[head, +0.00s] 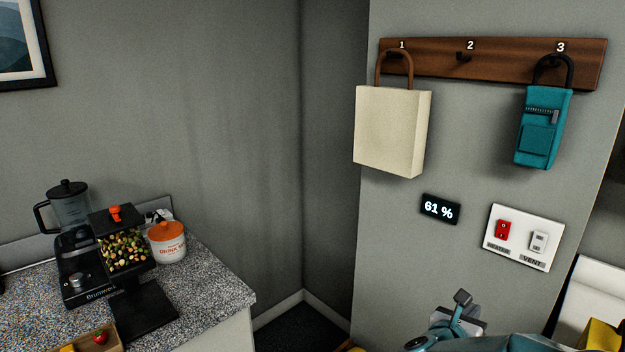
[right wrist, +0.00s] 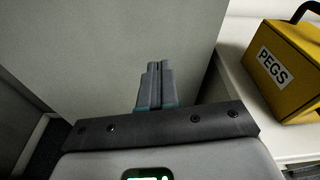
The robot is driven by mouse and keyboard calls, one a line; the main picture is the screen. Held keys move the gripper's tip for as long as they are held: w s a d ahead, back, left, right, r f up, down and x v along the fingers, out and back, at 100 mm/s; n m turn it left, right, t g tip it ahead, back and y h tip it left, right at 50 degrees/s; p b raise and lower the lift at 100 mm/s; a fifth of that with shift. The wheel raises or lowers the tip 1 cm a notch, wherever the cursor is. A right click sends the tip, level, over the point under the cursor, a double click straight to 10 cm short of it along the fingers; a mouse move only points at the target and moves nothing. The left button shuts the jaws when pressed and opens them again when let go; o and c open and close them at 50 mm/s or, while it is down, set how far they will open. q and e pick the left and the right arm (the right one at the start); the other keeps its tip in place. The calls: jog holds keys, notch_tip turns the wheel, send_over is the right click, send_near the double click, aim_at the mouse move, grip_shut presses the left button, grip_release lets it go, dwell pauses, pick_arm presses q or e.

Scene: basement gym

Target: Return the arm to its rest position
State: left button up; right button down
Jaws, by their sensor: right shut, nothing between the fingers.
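My right gripper (head: 462,298) shows at the bottom of the head view, right of centre, low in front of the wall and below the switch panel. In the right wrist view its two grey fingers (right wrist: 154,84) are together with nothing between them. They point toward a plain grey surface and touch no object that I can see. Part of my teal right arm shows at the bottom edge of the head view. My left gripper is not in the head view.
A peg rail (head: 500,66) holds a cream bag (head: 390,132) and a teal bag (head: 541,128). Below are a display (head: 440,209) and a switch panel (head: 519,238). A speckled counter (head: 215,290) with a blender (head: 72,225) stands left. A yellow PEGS box (right wrist: 285,72) sits right on a white surface.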

jog(key=s+a+f+n+g+y, duration=0.1)
jog(key=s+a+f+n+y, duration=0.25)
jog(key=f+n, duration=0.4)
jog(key=s+a+f+n+y, duration=0.3)
jog(key=a+f+n, duration=0.1)
jog(key=f, duration=0.6)
jog(key=s+a+f+n+g+y, duration=0.1)
jog(key=s+a+f+n+y, duration=0.2)
jog(key=f+n, duration=0.4)
jog(key=s+a+f+n+g+y, duration=0.3)
jog(key=s+a+n, duration=0.3)
jog(key=s+n, duration=0.4)
jog(key=s+a+f+n+g+y, duration=0.3)
jog(key=s+a+n, duration=0.4)
jog(key=s+n, duration=0.4)
notch_tip(320, 180, down, 2)
jog(key=shift+a+f+n+g+y, duration=0.15)
jog(key=shift+a+n+g+y, duration=0.15)
jog(key=shift+n+g, duration=0.75)
